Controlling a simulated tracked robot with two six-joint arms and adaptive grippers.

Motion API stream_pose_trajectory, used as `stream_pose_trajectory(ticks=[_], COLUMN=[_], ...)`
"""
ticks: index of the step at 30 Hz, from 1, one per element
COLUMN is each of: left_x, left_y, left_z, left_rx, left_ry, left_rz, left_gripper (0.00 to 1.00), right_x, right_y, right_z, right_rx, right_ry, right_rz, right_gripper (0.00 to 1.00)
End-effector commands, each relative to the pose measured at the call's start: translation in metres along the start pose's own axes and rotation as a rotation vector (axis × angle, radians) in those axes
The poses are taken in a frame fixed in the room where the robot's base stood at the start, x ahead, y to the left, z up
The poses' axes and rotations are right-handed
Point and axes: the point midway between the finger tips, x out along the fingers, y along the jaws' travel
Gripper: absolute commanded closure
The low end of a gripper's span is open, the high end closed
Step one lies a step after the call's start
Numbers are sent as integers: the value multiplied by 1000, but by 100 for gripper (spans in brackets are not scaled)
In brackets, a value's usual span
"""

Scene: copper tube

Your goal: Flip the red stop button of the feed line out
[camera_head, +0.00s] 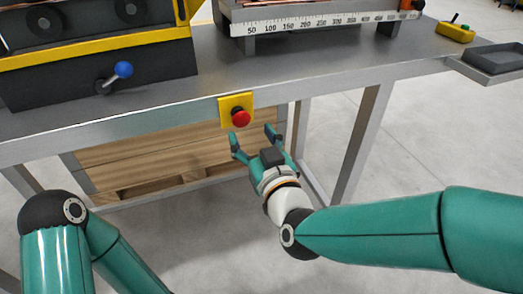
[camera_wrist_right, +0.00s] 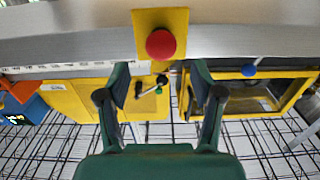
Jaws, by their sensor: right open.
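The red stop button (camera_head: 240,118) sits on a yellow plate (camera_head: 227,101) on the front edge of the metal workbench. In the right wrist view the red button (camera_wrist_right: 161,43) and its yellow plate (camera_wrist_right: 144,17) are at the top centre, beyond the fingertips. My right gripper (camera_head: 254,139) is open and empty, below and just right of the button, its fingers apart. In the right wrist view the two teal fingers (camera_wrist_right: 159,76) are spread, and I see no contact with the button. The left arm shows at lower left, but its gripper is out of view.
The bench edge (camera_head: 330,85) runs across the view. A machine with a blue-knobbed lever (camera_head: 123,70) stands left, a measuring scale (camera_head: 320,24) at the back. A yellow box (camera_head: 455,32) and grey tray (camera_head: 490,60) are right. Wooden crating (camera_head: 150,152) is below the bench.

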Motion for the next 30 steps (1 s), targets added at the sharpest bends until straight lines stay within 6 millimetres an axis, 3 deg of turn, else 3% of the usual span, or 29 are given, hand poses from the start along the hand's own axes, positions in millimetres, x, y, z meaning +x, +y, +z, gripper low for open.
stream_pose_trajectory(ticks=[3, 10, 26, 30], left_x=[0, 0, 1, 1], left_y=[0, 0, 0, 0], left_z=[0, 0, 0, 0], left_rx=[0, 0, 0, 0], left_ry=[0, 0, 0, 0], left_rz=[0, 0, 0, 0], left_gripper=[60, 60, 60, 60], right_x=[-24, -48, -50, -46], right_y=[0, 1, 2, 18], right_z=[0, 0, 1, 12], right_rx=[0, 1, 1, 2], right_ry=[1, 1, 0, -24], right_rz=[0, 1, 3, 37], right_gripper=[34, 34, 34, 34])
